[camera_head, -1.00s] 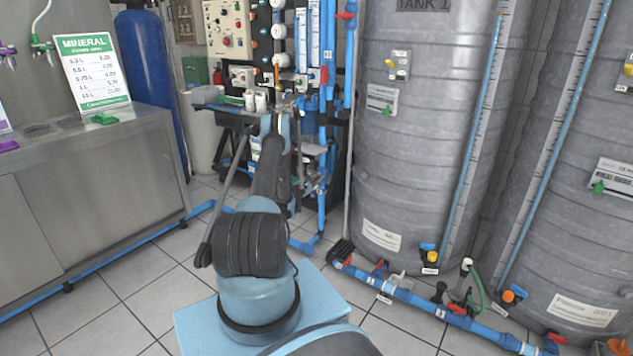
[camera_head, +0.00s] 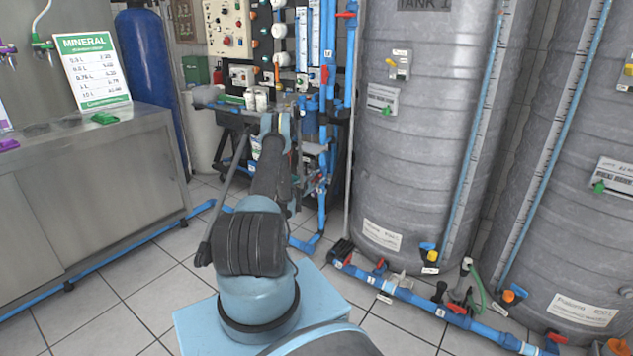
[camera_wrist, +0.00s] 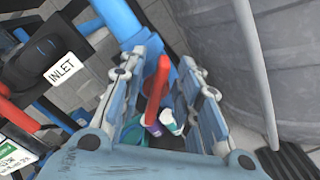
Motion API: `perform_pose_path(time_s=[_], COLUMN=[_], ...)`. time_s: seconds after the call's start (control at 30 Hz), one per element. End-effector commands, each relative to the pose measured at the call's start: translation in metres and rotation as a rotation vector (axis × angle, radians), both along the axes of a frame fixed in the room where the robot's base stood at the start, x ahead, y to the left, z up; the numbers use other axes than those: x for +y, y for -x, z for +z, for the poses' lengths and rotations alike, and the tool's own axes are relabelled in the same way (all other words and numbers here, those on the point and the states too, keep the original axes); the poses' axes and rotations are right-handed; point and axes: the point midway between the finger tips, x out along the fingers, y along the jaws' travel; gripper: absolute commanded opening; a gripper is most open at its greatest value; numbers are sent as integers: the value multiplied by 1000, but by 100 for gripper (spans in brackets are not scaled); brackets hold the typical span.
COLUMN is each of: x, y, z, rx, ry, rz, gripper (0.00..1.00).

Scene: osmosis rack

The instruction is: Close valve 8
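A red valve handle (camera_wrist: 157,90) on a blue pipe (camera_wrist: 120,18) stands between the fingers of my gripper (camera_wrist: 163,68) in the wrist view. The fingers are apart, with visible gaps on both sides of the handle. No number 8 is readable, so I cannot tell whether this handle is valve 8.
A grey tank (camera_head: 420,150) stands close on the right. A steel counter (camera_head: 90,190) is at left. A blue floor pipe with several valves (camera_head: 430,302) runs along the tanks.

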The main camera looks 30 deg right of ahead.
Motion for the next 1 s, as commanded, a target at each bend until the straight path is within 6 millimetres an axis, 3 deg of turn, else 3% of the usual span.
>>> perform_pose_path(time_s=[0.17,0.7,1.0], x=[0,1,1], y=[0,-2,-2], z=[13,87,98], rx=[0,1,1], ry=[0,0,0], rz=[0,1,1], gripper=[31,31,31])
